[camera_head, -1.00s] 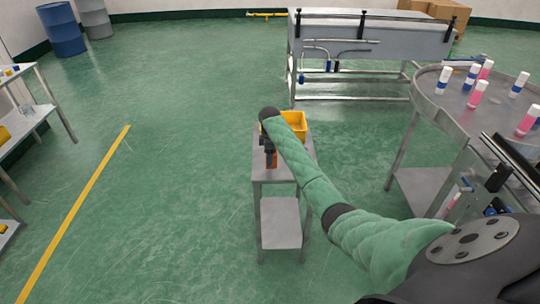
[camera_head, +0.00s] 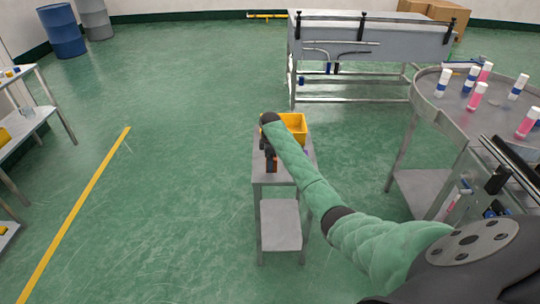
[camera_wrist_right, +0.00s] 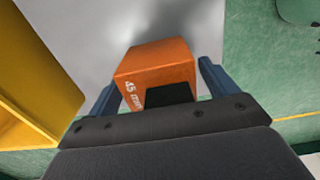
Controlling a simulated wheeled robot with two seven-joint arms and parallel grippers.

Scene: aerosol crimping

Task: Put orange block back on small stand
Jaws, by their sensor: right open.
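The orange block (camera_wrist_right: 158,70) sits on the grey top of the small stand (camera_wrist_right: 115,25) in the right wrist view, with white print on one side and a dark recess at its lower part. My right gripper (camera_wrist_right: 155,82) is open, with one finger on each side of the block and a visible gap at each side. In the head view the small stand (camera_head: 281,178) is at the middle, and my right gripper (camera_head: 270,165) points down over its top. My left gripper is not in view.
A yellow bin (camera_head: 293,123) stands on the stand's far part, close beside the gripper; it also shows in the wrist view (camera_wrist_right: 35,75). A round metal table (camera_head: 450,105) with several spray cans is at the right. Green floor left of the stand is clear.

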